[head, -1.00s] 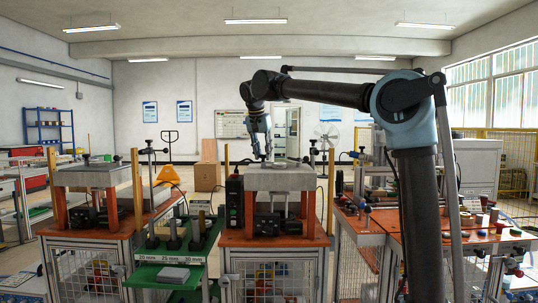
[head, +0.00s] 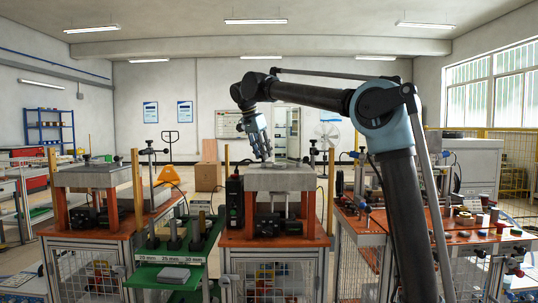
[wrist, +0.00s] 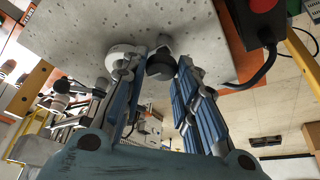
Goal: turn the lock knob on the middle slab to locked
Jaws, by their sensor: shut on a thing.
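The middle slab (head: 280,180) is a thick grey block on orange posts, seen in the middle of the head view. Its speckled face (wrist: 85,28) fills the top of the wrist view. A dark round lock knob (wrist: 160,66) stands on the slab, with a pale round disc (wrist: 121,58) beside it. My gripper (head: 266,157) is tilted, with its fingertips low at the slab's top. In the wrist view its blue fingers (wrist: 158,62) lie on either side of the knob and are shut on it. The fingers partly hide the knob, and its lock setting cannot be read.
A black control box with a red button (head: 235,200) stands at the middle slab's left side. Another slab (head: 92,177) is on the left station. A green shelf (head: 170,258) with upright posts lies between the stations. Small coloured parts (head: 487,222) cover the right table.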

